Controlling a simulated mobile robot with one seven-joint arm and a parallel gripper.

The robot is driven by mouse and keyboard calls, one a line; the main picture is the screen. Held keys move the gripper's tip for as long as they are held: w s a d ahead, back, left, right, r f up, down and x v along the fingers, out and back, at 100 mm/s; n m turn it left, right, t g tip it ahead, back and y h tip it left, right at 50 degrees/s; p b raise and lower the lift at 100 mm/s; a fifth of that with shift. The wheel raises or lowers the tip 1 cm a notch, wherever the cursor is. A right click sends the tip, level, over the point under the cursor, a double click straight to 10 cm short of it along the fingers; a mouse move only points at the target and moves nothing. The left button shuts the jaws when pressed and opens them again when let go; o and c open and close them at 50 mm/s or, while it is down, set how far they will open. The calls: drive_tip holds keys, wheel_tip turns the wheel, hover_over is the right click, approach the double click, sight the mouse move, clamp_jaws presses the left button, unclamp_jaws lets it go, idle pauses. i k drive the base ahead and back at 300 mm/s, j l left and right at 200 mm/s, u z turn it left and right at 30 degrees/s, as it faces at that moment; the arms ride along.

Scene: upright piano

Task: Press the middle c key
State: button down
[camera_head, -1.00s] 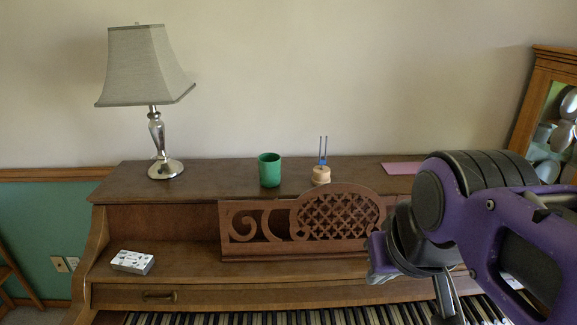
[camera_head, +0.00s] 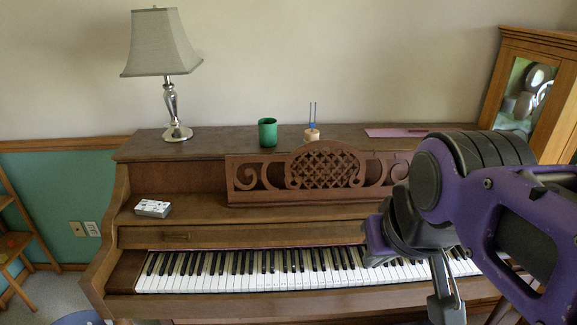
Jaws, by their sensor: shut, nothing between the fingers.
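The piano keyboard (camera_head: 300,277) runs across the front of the brown upright piano, with white keys and shorter black keys. No key carries a readable mark, so I cannot tell exactly which one is middle C; the middle stretch of keys is in clear view. My gripper (camera_head: 447,309) is at the lower right, pointing down, shut and empty. In the picture it overlaps the right part of the keyboard and the front edge. I cannot tell its height or whether it touches anything.
A carved music stand (camera_head: 322,170) rises above the keys. A lamp (camera_head: 172,100), a green cup (camera_head: 267,132) and a tuning fork on a wooden base (camera_head: 312,134) stand on the piano top. A small patterned box (camera_head: 153,208) lies at left. A mirror cabinet (camera_head: 525,95) stands right.

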sight(313, 278)
drive_tip(key=z, duration=1.65)
drive_tip(key=k+j, duration=0.1)
drive_tip(key=j, duration=0.2)
drive_tip(key=k+j, duration=0.1)
drive_tip(key=j, duration=0.15)
drive_tip(key=k+j, duration=0.15)
drive_tip(key=j, duration=0.15)
drive_tip(key=k+l+u, duration=0.15)
drive_tip(key=l, duration=0.2)
drive_tip(key=i+j+z, duration=0.15)
drive_tip(key=j, duration=0.2)
